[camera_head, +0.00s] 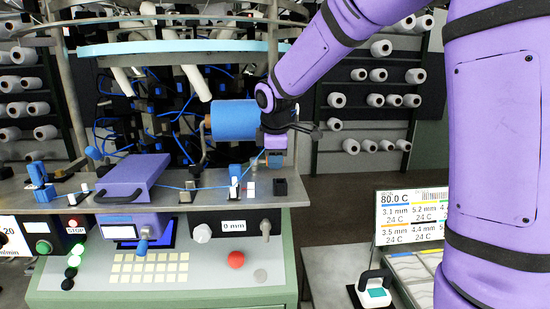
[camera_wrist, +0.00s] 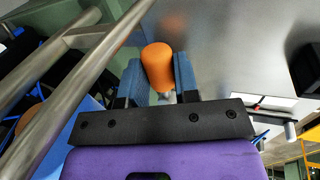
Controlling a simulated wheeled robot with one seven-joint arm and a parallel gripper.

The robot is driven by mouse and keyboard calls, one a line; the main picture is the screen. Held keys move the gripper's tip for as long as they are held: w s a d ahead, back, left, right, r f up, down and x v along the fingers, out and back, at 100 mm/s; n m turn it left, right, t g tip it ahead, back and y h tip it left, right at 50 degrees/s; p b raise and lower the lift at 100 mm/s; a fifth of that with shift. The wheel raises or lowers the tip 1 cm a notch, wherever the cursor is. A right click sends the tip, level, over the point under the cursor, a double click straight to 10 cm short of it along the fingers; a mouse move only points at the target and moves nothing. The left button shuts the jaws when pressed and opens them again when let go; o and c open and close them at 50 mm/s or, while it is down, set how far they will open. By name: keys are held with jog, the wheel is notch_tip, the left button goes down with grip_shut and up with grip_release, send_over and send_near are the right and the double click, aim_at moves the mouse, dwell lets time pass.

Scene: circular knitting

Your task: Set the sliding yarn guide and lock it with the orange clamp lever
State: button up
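The orange clamp lever (camera_wrist: 158,66) shows in the wrist view as a rounded orange knob on a short grey stem. It sits between the two blue fingers of my gripper (camera_wrist: 160,78) and fills the gap near the fingertips, with a finger against each side. In the head view, my gripper (camera_head: 275,160) points down just above the right end of the grey machine deck. The lever is hidden there behind my gripper. I cannot make out the sliding yarn guide for certain in either view.
A blue yarn cylinder (camera_head: 234,120) is just left of my wrist. A black block (camera_head: 280,187) and small white-topped parts (camera_head: 235,188) stand on the deck (camera_head: 215,199). A purple cover (camera_head: 134,173) is further left. Metal bars (camera_wrist: 55,85) run close by on the wrist view's left.

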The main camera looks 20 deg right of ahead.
jog(key=o, duration=0.4)
jog(key=shift+r, duration=0.1)
jog(key=v, duration=1)
jog(key=shift+r, duration=0.3)
jog(key=shift+s+a, duration=0.1)
jog(key=shift+s, duration=0.1)
jog(key=s+d+f+m+t, duration=0.1)
jog(key=s+m, duration=0.6)
jog(key=s, duration=0.7)
jog(key=s+d+f+m+y, duration=0.1)
jog(key=s+m, duration=0.5)
jog(key=s, duration=0.8)
jog(key=shift+s+d+f+m+t, duration=0.4)
jog(key=shift+d+f, duration=0.35)
jog(key=shift+d, duration=0.35)
